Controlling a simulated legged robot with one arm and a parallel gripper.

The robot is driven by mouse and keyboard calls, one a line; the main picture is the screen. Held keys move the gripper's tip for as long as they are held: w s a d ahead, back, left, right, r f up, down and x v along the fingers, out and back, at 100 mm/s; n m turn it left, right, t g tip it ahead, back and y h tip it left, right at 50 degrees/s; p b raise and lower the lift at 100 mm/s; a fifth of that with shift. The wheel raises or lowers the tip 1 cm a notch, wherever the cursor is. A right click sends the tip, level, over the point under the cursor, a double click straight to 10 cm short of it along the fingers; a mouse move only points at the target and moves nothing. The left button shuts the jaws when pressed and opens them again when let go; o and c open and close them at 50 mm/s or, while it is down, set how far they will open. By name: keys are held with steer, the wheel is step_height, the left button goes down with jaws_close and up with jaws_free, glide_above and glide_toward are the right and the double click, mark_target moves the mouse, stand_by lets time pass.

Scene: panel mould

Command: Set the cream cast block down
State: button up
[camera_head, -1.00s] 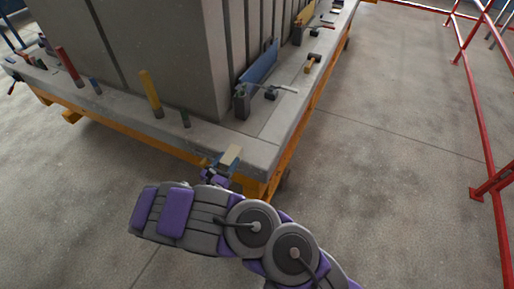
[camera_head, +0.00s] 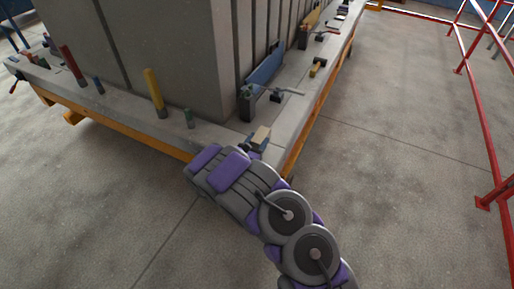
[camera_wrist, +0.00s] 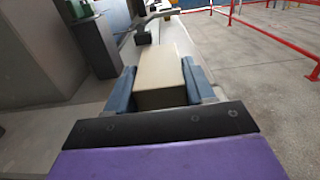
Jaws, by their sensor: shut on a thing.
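The cream cast block (camera_wrist: 160,75) sits between the two blue-grey fingers of my gripper (camera_wrist: 161,88) in the wrist view. The fingers are shut on its two sides. In the head view the block (camera_head: 261,136) shows small at the end of my arm, over the near corner of the grey ledge (camera_head: 215,135). My gripper (camera_head: 257,141) is mostly hidden behind my arm there. I cannot tell whether the block touches the ledge.
A large grey concrete panel (camera_head: 170,60) stands on the ledge. Red railings (camera_head: 480,100) stand right; the floor between is clear.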

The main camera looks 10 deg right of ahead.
steer(key=f, duration=0.2)
steer(key=shift+d+f+b, duration=0.3)
steer(key=shift+d+f, duration=0.05)
steer(key=shift+f, duration=0.05)
steer(key=shift+d, duration=0.4)
steer(key=shift+a+f, duration=0.15)
steer(key=shift+a, duration=0.2)
steer(key=o, duration=1.1)
steer(key=shift+a, duration=0.3)
steer(key=shift+o, duration=0.8)
steer(key=shift+d, duration=0.45)
steer(key=shift+r, duration=0.2)
steer(key=p+v, duration=0.3)
steer(key=v, duration=0.9)
steer(key=s+d+r+m+g+h, duration=0.3)
steer(key=d+r+m+g+h, duration=0.4)
steer(key=d+r, duration=0.55)
steer(key=s+d+r+m+g+y, duration=0.2)
steer(key=s+d+r+m+g, duration=0.8)
steer(key=s, duration=0.4)
steer(key=s+a+r+m+g+y, duration=0.15)
steer(key=s+m+y, duration=0.6)
steer(key=s, duration=0.85)
steer(key=s+a+r+m+t+y, duration=0.1)
steer(key=s+a+m+y, duration=0.3)
steer(key=s+a+y, duration=0.4)
steer(key=s+a+t, duration=0.1)
steer(key=a, duration=0.3)
steer(key=shift+a+r, duration=0.35)
steer(key=shift+r, duration=0.05)
